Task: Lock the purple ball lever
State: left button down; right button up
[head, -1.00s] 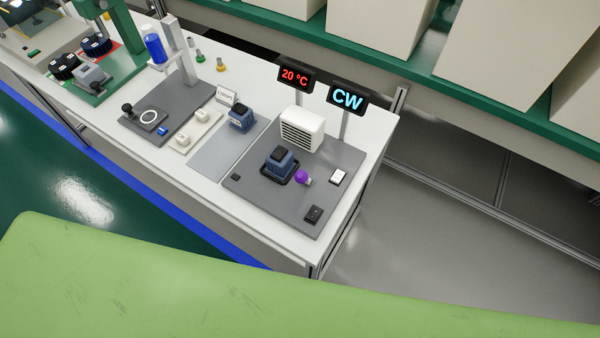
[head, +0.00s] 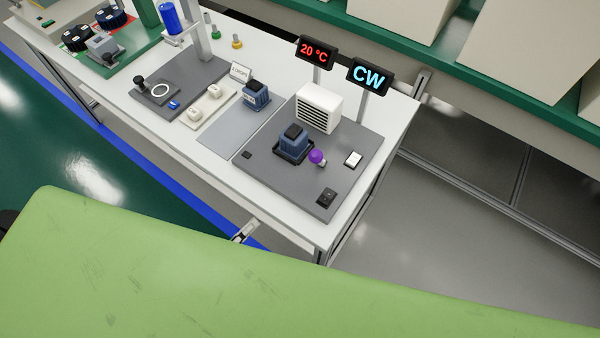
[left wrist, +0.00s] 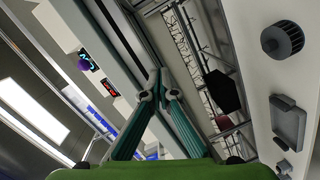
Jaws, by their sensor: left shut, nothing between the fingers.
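The purple ball lever (head: 316,156) sits on a dark grey panel (head: 290,190) at the right end of the white bench, beside a blue and black block (head: 293,141). The ball is at the block's lower right. A small purple spot near the displays, apparently the ball (left wrist: 84,65), shows in the left wrist view. My left gripper (head: 245,232) is partly visible at the bench's front edge, apart from the ball and below it in the picture. Its fingers (left wrist: 157,80) meet at the tips, shut and empty. My right gripper is not in view.
On or behind the panel stand a white vented box (head: 319,108), a "20 °C" display (head: 314,51) and a "CW" display (head: 369,77).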

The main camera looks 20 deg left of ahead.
pick_arm(q)
notch_tip(320, 180, up, 12)
jog(key=s+d+n+t+h, duration=0.2)
jog(key=d+n+t+h, duration=0.1)
jog(key=h, duration=0.1)
jog(key=p, duration=0.2)
send_near(311, 161)
jog(key=x, duration=0.5)
jog(key=shift+w+d, duration=0.1)
jog(key=shift+w, duration=0.3)
jog(key=shift+w+d+r, duration=0.1)
jog(key=shift+w+d, duration=0.25)
jog(key=shift+w, duration=0.2)
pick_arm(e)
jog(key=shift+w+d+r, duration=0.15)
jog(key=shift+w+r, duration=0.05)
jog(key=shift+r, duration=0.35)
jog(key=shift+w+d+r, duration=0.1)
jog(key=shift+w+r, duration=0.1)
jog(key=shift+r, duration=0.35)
pick_arm(q)
jog(key=shift+p, duration=0.3)
